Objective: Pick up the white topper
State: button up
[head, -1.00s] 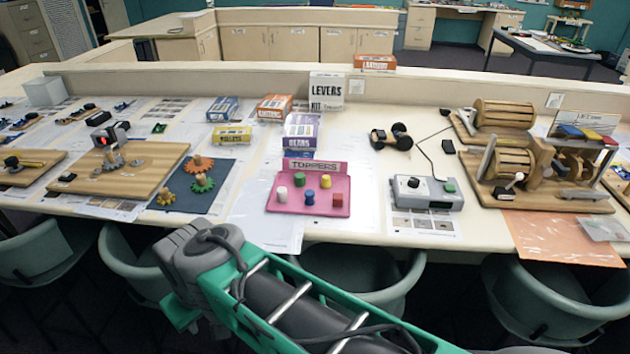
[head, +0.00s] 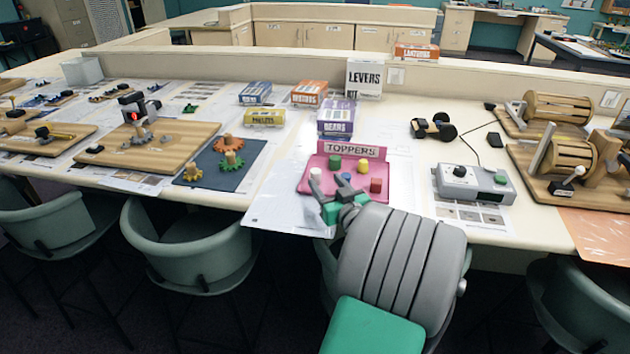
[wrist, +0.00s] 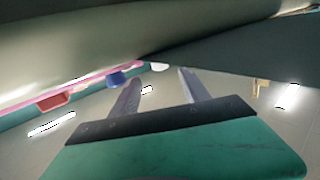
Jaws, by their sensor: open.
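The white topper (head: 315,174) stands at the left of the pink tray (head: 385,197) in the head view. My gripper (head: 328,182) is open and empty at the tray's front edge, its fingers pointing toward the toppers. The left fingertip appears just in front of the white topper; contact cannot be told. A green topper (head: 335,162), a yellow topper (head: 363,166) and a red topper (head: 376,185) stand on the tray.
A "TOPPERS" sign (head: 355,149) stands at the tray's back edge. A grey box with knobs (head: 473,183) is to the right. A blue mat with gears (head: 250,158) is to the left. Chairs (head: 195,240) stand along the table's front.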

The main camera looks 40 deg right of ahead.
aim_at(318, 175)
jog(key=x, duration=0.3)
jog(key=p+x, duration=0.1)
jog(key=x, duration=0.2)
jog(key=shift+a+f, duration=0.1)
jog(key=shift+f, duration=0.1)
jog(key=shift+s, duration=0.1)
grip_shut()
